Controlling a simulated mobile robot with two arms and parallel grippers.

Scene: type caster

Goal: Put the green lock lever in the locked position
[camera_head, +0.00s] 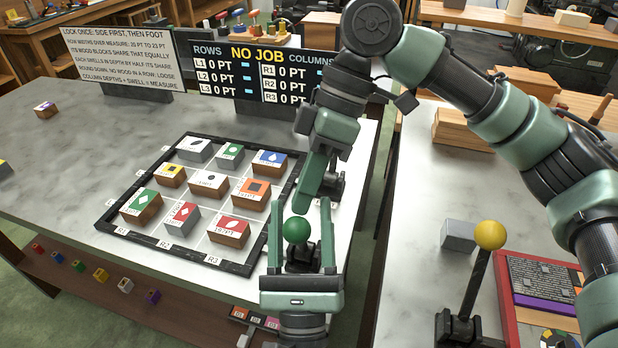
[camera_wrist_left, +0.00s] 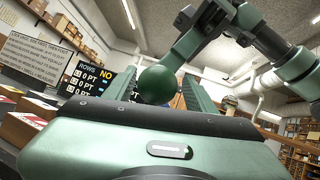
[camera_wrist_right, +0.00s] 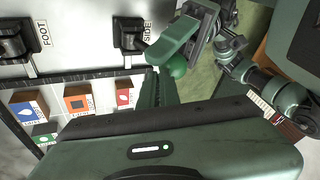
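The green lock lever's round knob (camera_head: 296,229) stands by the right edge of the block frame, above a dark mount. It also shows in the left wrist view (camera_wrist_left: 157,85) and, near the mount labelled SIDE, in the right wrist view (camera_wrist_right: 175,66). My left gripper (camera_head: 300,215) is open, its fingers on either side of the knob with visible gaps; contact is not seen. My right gripper (camera_head: 306,207) reaches down from above, just beyond the knob; its fingers look closed together, with nothing between them. The lever's shaft is mostly hidden.
A dark frame (camera_head: 180,258) with several coloured blocks lies left of the knob. A FOOT-labelled black mount (camera_wrist_right: 20,40) sits farther along its edge. Behind is a NO JOB display (camera_head: 262,72). A yellow-knobbed lever (camera_head: 490,235) stands on the right table.

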